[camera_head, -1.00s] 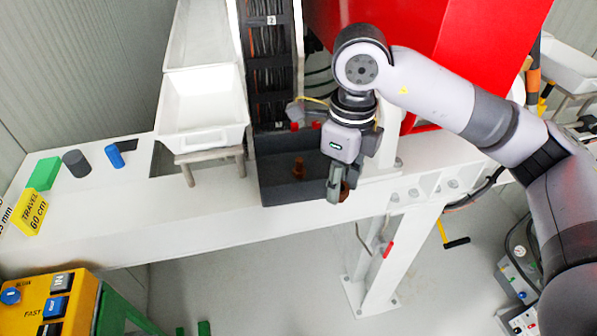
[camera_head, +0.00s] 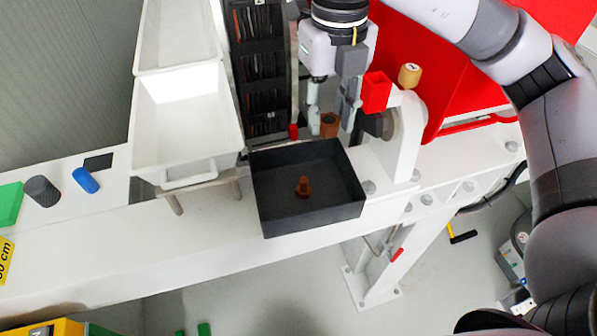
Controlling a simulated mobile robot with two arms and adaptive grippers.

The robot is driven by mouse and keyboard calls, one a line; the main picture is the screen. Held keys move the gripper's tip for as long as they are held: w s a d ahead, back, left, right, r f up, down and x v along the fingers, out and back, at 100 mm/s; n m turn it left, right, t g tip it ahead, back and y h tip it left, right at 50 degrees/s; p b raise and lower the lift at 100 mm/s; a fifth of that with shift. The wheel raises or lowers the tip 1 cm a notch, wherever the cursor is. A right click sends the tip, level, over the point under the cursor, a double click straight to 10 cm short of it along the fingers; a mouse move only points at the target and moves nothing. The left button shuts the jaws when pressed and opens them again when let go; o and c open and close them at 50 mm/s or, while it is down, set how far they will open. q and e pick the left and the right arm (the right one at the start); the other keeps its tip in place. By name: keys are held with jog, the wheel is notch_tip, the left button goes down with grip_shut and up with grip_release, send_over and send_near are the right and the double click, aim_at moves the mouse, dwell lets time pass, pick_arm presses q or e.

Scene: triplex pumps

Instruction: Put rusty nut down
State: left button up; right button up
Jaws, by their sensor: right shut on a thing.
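My right gripper (camera_head: 331,115) points down behind the far edge of the dark tray, its fingers on both sides of a rusty brown nut (camera_head: 329,125). It is shut on this nut, which shows between the fingertips. The dark open tray (camera_head: 275,222) sits on the white beam. A small rusty brown piece (camera_head: 303,187) stands on the tray's floor, apart from the gripper. My left gripper is out of view.
A red block (camera_head: 375,91) and a tan cylinder (camera_head: 410,74) are right of the gripper, by a white bracket (camera_head: 408,135). White bins (camera_head: 187,110) stand left of the tray. Blue (camera_head: 86,180) and dark grey (camera_head: 42,191) cylinders lie further left. The front beam is clear.

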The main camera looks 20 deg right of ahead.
notch_tip(320, 180, down, 2)
jog(key=shift+f, duration=0.1)
notch_tip(320, 180, down, 7)
jog(key=s+p, duration=0.1)
jog(key=p, duration=0.1)
send_over(321, 202)
notch_tip(321, 202, down, 6)
jog(key=shift+s+f, duration=0.1)
jog(key=shift+f, duration=0.05)
notch_tip(321, 202, down, 4)
jog(key=shift+r+p, duration=0.2)
jog(key=shift+p, duration=0.5)
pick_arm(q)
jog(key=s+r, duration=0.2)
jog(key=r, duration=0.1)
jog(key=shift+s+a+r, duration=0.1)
pick_arm(e)
jog(key=shift+f, duration=0.25)
jog(key=shift+f, duration=0.2)
jog(key=o, duration=1.2)
jog(key=shift+r, duration=0.1)
jog(key=shift+c, duration=0.2)
